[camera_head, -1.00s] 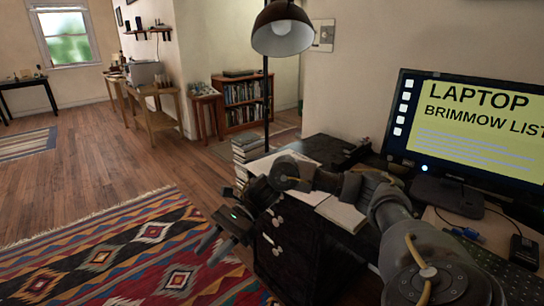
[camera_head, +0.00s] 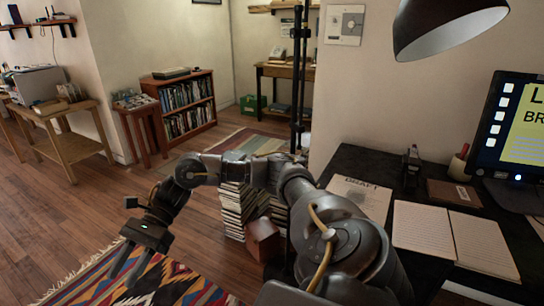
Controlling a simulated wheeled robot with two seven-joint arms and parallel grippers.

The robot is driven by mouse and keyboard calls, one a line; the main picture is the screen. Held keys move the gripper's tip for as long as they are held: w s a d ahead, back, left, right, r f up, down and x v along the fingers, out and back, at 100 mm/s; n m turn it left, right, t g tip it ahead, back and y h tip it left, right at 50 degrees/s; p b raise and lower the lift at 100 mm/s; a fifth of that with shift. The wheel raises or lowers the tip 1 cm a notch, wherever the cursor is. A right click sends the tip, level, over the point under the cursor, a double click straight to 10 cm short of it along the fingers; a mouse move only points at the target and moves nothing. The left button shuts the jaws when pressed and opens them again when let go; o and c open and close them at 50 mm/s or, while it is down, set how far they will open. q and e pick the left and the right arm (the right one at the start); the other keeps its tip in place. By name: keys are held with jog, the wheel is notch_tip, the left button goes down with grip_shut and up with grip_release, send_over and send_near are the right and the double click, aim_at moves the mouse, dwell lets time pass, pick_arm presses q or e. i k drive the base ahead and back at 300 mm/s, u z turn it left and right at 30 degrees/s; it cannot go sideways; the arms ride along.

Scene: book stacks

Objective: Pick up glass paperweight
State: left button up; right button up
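I cannot make out a glass paperweight in this view. My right gripper (camera_head: 122,281) is at the lower left, over the floor by the patterned rug. Its two fingers point down and stand apart, with nothing between them. My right arm crosses the middle of the view and hides part of the book stacks and the desk's near side. My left gripper is not in view.
The black desk (camera_head: 358,161) at right holds an open notebook (camera_head: 455,237), a paper marked DRAFT (camera_head: 362,196) and a monitor (camera_head: 510,135). Book stacks (camera_head: 236,208) and a brown box (camera_head: 263,240) stand on the floor beside it. A bookcase (camera_head: 186,108) is behind.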

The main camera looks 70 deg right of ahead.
aim_at(355, 194)
jog(key=i, duration=1.05)
jog(key=z, duration=3.3)
jog(key=i, duration=1)
jog(key=u, duration=0.05)
